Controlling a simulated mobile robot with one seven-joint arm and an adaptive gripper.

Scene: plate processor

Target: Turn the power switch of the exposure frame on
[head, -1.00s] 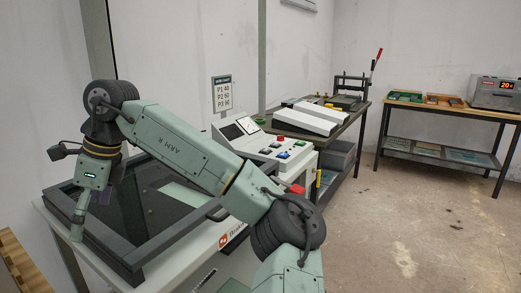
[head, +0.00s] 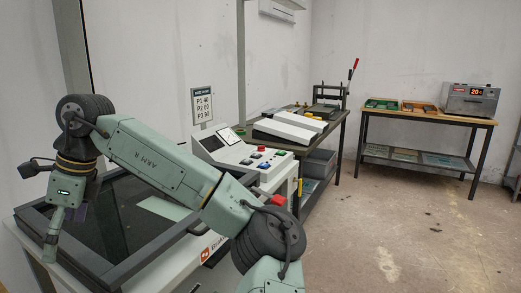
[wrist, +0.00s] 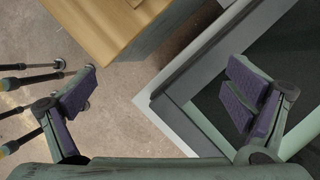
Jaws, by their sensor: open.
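The exposure frame is a white cabinet with a dark hinged frame (head: 100,268) and dark glass on top, at the lower left of the head view. Its sloped control console (head: 238,155) stands at the far end with a screen, a red button (head: 261,148) and green and blue buttons. I cannot tell which part is the power switch. My gripper (head: 52,238) hangs over the frame's left side, well apart from the console.
A wooden-topped piece (wrist: 125,25) stands beside the frame's corner in the wrist view. A dark table (head: 335,118) with white equipment stands behind the console. A wooden table (head: 395,112) with trays and a heater-like box (head: 470,101) stands at the back right. The floor at right is clear.

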